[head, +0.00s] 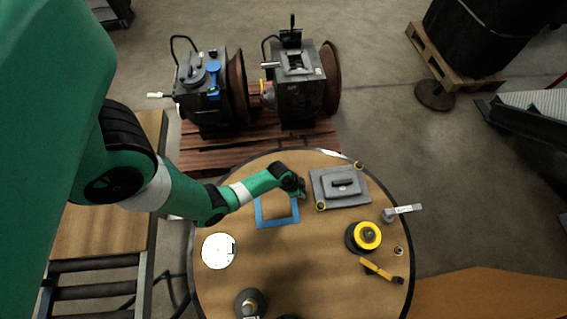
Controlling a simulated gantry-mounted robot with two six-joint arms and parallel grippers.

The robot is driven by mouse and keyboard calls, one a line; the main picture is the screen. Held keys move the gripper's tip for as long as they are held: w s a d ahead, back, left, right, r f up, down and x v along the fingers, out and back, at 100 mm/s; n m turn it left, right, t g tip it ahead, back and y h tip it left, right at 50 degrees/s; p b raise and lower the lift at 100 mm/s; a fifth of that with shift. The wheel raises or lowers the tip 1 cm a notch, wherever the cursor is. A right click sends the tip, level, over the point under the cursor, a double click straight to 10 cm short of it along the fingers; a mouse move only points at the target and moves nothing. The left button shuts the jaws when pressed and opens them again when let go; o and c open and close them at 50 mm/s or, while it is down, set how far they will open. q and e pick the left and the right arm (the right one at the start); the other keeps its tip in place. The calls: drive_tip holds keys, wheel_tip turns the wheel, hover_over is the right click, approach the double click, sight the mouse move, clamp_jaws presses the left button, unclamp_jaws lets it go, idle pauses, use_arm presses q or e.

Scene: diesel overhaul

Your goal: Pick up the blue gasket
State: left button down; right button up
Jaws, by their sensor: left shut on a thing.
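The blue gasket (278,224) is a thin, open square frame at the middle of the round wooden table. My left gripper (301,192) is at its far right corner and is shut on it. The gripper and wrist hide part of its far edge. I cannot tell whether the gasket still touches the table top. My right gripper is not in view.
A grey plate with a handle (342,186) lies close right of the gripper. A white disc (218,251), a yellow-topped spool (367,236) and a yellow-handled tool (380,270) are also on the table (320,285). Two engines (297,85) stand on a pallet behind.

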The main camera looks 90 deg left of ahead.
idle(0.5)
use_arm(q)
drive_tip(key=shift+r+p, duration=0.55)
drive_tip(key=shift+r, duration=0.1)
drive_tip(key=r+p, duration=0.1)
drive_tip(key=r, duration=0.1)
drive_tip(key=r+p, duration=0.1)
drive_tip(key=shift+d+r+p, duration=0.1)
drive_tip(key=shift+d+p, duration=0.15)
drive_tip(key=shift+p, duration=0.1)
drive_tip(key=d+r+p, duration=0.7)
drive_tip(key=d+r, duration=0.1)
drive_tip(key=d, duration=0.5)
drive_tip(key=shift+w+d+r, duration=0.25)
drive_tip(key=shift+d, duration=0.05)
